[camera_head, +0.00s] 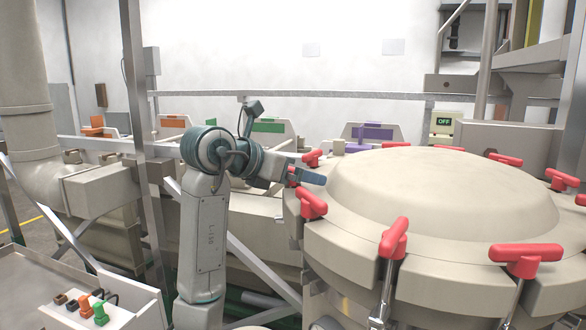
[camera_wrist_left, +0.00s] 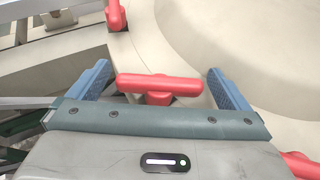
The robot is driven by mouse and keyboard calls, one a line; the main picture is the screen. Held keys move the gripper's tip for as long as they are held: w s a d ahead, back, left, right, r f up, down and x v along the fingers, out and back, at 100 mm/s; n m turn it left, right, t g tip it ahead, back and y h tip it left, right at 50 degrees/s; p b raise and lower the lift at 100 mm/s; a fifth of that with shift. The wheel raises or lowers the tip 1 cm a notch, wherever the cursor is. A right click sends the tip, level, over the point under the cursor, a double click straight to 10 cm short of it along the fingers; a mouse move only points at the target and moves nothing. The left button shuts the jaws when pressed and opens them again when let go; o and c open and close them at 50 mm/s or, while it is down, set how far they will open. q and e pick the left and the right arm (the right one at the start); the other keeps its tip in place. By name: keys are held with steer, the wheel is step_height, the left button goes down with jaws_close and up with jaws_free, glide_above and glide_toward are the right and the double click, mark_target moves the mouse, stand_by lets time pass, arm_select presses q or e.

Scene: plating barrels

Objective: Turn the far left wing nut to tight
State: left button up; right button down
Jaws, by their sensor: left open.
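A large beige round lid (camera_head: 445,195) has several red T-shaped wing nuts around its rim. My left gripper (camera_head: 304,176) is open at the lid's left edge. In the left wrist view, a red wing nut (camera_wrist_left: 160,84) lies crosswise between the open blue fingers, with a gap at each end of its bar. In the head view this nut (camera_head: 292,174) is partly hidden by the gripper. My right gripper is not in view.
More red wing nuts stand at the front (camera_head: 394,238) and front right (camera_head: 526,258) of the rim. A metal post (camera_head: 140,130) and rail are close to my left arm. A control box with coloured switches (camera_head: 98,312) is at the lower left.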

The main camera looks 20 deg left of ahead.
arm_select(q)
steer(key=c, duration=1)
steer(key=shift+m+g+h+b, duration=0.3)
steer(key=shift+m+g+h, duration=0.2)
steer(key=shift+m+h, duration=0.15)
steer(key=shift+m+g+h+b, duration=0.3)
steer(key=shift+m+g+h, duration=0.7)
steer(key=shift+m, duration=0.15)
steer(key=m+g+h, duration=0.1)
steer(key=m+g, duration=0.1)
steer(key=shift+m+h, duration=0.3)
steer(key=shift+h, duration=0.05)
steer(key=shift+m+g+h, duration=0.6)
steer(key=shift+m+g, duration=0.8)
steer(key=shift+g, duration=0.3)
